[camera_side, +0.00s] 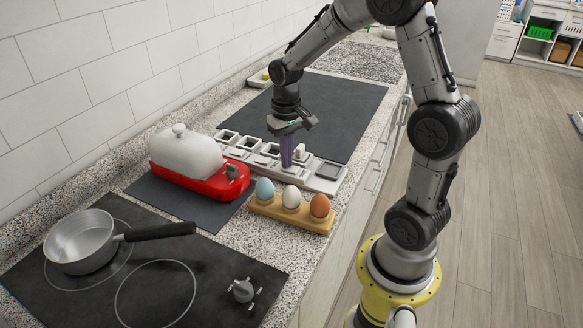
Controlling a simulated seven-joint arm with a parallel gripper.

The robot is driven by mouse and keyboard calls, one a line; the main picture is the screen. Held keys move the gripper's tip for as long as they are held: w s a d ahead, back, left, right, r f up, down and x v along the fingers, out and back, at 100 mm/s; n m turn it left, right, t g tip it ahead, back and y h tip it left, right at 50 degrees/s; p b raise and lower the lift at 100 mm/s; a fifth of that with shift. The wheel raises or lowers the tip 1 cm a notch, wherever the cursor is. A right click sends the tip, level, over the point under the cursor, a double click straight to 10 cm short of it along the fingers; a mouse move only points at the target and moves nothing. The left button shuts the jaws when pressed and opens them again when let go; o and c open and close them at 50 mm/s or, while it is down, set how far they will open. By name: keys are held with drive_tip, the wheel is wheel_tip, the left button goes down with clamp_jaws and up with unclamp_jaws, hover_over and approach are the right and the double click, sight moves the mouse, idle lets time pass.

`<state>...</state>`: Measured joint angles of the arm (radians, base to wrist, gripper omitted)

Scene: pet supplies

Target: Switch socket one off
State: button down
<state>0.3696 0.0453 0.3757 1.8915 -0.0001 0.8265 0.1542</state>
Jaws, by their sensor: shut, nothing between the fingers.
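A white socket strip (314,181) lies on the counter behind the egg holder, running from upper left to lower right. The tips are at or just above the strip; contact cannot be told. The fingers hide part of the strip.
A red appliance (212,188) with a white lid (187,152) stands left on a dark mat. A wooden holder (290,217) with blue, white and brown eggs is close in front of the strip. A pan (80,245) sits on the hob. A dark board (340,105) lies behind.

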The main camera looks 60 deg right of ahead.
wheel_tip(320, 180, up, 7)
idle(0.9)
drive_tip(key=s+a+r+n+t, duration=0.4)
drive_tip(key=s+a+r+t, duration=0.1)
drive_tip(key=s+a+r, duration=0.5)
drive_tip(key=s+a+f+n, duration=0.2)
drive_tip(key=s+f, duration=0.2)
drive_tip(key=s, duration=0.1)
drive_tip(key=shift+s+a+f+t, duration=0.2)
drive_tip(key=shift+s+f+t, duration=0.05)
drive_tip(key=shift+s+t, duration=0.1)
